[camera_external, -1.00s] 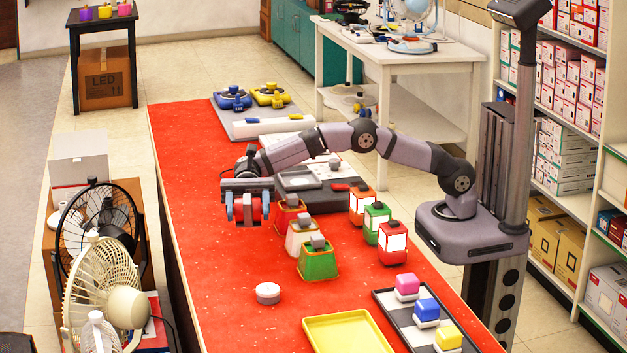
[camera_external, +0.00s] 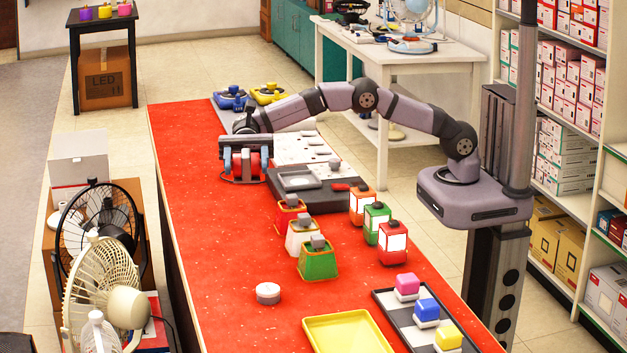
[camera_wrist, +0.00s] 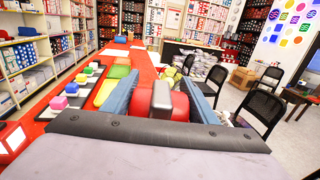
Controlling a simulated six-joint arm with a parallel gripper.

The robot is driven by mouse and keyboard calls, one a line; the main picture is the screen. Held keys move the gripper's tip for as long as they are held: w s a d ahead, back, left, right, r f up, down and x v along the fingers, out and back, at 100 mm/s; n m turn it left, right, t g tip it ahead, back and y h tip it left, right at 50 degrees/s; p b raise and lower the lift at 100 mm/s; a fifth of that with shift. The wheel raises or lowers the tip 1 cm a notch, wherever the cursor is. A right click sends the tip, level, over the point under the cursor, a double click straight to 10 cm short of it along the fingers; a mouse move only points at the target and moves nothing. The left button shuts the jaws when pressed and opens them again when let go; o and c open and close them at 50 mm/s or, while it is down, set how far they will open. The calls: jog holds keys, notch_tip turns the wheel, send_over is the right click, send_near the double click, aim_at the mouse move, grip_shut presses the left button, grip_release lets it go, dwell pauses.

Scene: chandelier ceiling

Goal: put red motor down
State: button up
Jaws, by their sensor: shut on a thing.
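The red motor (camera_external: 238,166) is between the jaws of my gripper (camera_external: 245,167), over the left part of the red table, left of the black tray (camera_external: 310,192). In the wrist view the red motor (camera_wrist: 181,106), with a grey upper part, sits between the two blue-grey fingers of my gripper (camera_wrist: 160,103). My gripper is shut on it. The fingers partly cover the motor in the external view. I cannot tell whether its underside touches the table.
A yellow tray (camera_external: 347,335) and a white round piece (camera_external: 267,293) lie nearer. The table's left-middle surface is bare.

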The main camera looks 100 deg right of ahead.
notch_tip(320, 180, up, 8)
jog(key=p, duration=0.6)
jog(key=shift+r, duration=0.2)
jog(key=shift+f, duration=0.1)
notch_tip(320, 180, down, 18)
jog(key=b, duration=1.8)
jog(key=shift+f, duration=0.25)
jog(key=shift+f, duration=0.1)
jog(key=shift+f, duration=4.7)
jog(key=shift+f, duration=0.15)
jog(key=o, duration=1.5)
jog(key=shift+f, duration=0.1)
